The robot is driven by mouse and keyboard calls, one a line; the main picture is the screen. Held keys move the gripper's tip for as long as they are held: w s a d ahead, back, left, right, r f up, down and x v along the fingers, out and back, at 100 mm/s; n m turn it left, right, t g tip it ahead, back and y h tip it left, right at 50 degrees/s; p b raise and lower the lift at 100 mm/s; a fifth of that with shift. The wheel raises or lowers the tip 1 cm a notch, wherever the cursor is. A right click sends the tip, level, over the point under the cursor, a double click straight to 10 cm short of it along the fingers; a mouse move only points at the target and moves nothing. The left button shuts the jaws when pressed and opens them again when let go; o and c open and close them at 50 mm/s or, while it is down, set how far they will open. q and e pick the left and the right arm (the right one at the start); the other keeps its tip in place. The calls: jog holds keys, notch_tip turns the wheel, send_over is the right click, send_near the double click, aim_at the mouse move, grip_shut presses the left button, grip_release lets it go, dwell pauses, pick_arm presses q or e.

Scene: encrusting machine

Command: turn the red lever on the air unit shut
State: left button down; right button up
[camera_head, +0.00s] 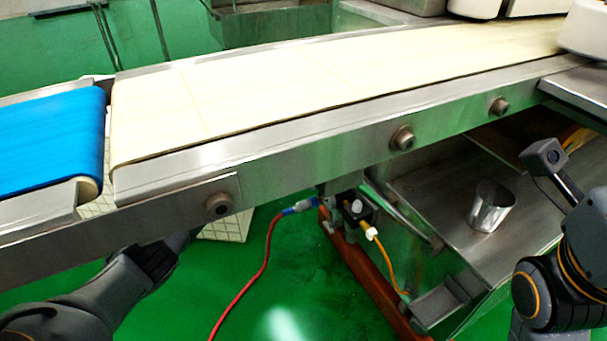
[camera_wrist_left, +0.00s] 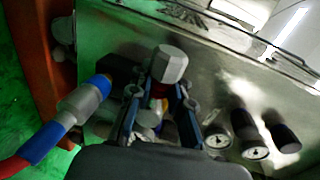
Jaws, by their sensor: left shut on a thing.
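The air unit (camera_head: 361,208) hangs under the conveyor in the head view, a small dark block with a pale knob. In the left wrist view a grey knob (camera_wrist_left: 170,64) stands up at its middle. My left gripper (camera_wrist_left: 158,108) has its two blue-edged fingers around a small red part below that knob, apparently the red lever (camera_wrist_left: 156,90), mostly hidden by the fingers and knob. The lever's exact angle cannot be made out. In the head view my left arm passes beneath the conveyor, and its gripper is hidden. My right gripper is out of view.
A red hose (camera_head: 265,255) with a blue-and-grey connector (camera_wrist_left: 82,102) joins the unit's left side. Gauges (camera_wrist_left: 255,152) sit at its right in the wrist view. The conveyor beam (camera_head: 310,150) hangs overhead. A metal cup (camera_head: 491,207) stands on a steel shelf.

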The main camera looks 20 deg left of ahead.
pick_arm(q)
jog(key=shift+w+a+r, duration=0.25)
jog(key=shift+w+a, duration=0.05)
jog(key=shift+a, duration=0.2)
jog(key=c, duration=1.1)
grip_release()
jog(key=shift+f, duration=0.1)
jog(key=shift+c, duration=0.2)
jog(key=shift+d+f, duration=0.1)
jog(key=shift+s, duration=0.1)
jog(key=shift+d, duration=0.1)
notch_tip(320, 180, up, 10)
